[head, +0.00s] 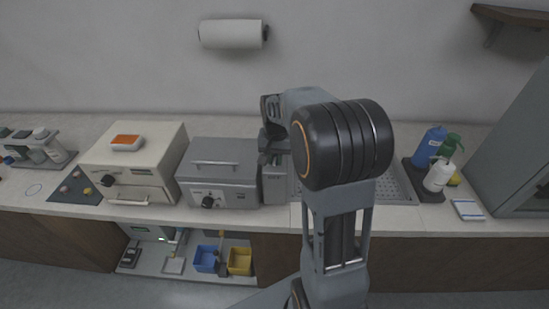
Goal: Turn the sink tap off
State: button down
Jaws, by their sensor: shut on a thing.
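My gripper (270,132) is at the back of the counter, left of my large black arm joint, seen from the side. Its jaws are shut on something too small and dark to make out. The sink tap cannot be picked out; my arm covers most of the sink area. Part of a grey perforated sink drainboard (394,187) shows to the right of my arm. A narrow grey upright block (275,186) stands just below my gripper in the picture; whether they touch is unclear.
A grey boxy device (220,172) and a cream one (136,161) stand to the left. Bottles, including a blue one (430,147), stand on a dark tray (410,168) to the right. A paper roll (231,34) hangs on the wall. Blue and yellow bins sit below.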

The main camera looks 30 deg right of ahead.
aim_at(275, 156)
jog(key=shift+w+r+n, duration=0.15)
jog(key=shift+n, duration=0.35)
jog(key=c, duration=1)
grip_release()
jog(key=shift+c, duration=0.2)
notch_tip(275, 156, up, 14)
jog(key=shift+f+b, duration=0.2)
jog(key=shift+b, duration=0.1)
